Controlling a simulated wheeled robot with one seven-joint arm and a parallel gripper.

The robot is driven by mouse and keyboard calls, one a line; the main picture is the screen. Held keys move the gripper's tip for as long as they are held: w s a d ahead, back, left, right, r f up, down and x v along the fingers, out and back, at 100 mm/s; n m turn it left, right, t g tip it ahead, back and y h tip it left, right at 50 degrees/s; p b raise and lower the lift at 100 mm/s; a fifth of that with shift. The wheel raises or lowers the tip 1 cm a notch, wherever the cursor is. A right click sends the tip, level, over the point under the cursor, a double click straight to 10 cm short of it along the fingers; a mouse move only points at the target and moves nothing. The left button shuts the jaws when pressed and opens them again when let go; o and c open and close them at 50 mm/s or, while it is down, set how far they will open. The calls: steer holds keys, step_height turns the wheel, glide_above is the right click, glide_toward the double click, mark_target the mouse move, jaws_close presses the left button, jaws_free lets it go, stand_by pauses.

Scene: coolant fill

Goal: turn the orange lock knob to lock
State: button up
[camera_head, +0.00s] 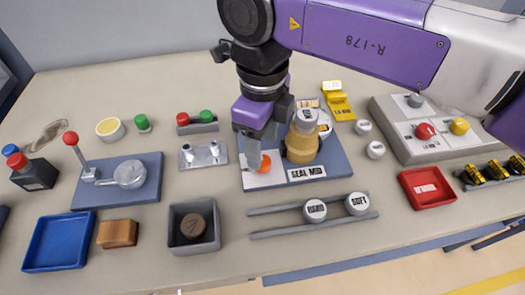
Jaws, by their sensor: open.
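The orange lock knob (264,164) sits on a white square at the left of the "SEAL MID" board (327,186). My gripper (256,160) points down over that square, with a fingertip close to the knob and partly covering it. Whether it touches the knob I cannot tell. The gripper is open, though its purple body hides part of the jaws. A tan and yellow cylinder (301,146) with a white labelled cap stands on the board to the right of the gripper.
Rails with two white knobs (315,211) lie in front of the board. A grey box (194,229) with a brown disc stands front left. A metal bracket (204,155) is to the left. A red tray (427,188) and a button panel (437,131) are to the right.

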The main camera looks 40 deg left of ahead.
mark_target(263, 160)
steer(key=shift+r, duration=1.8)
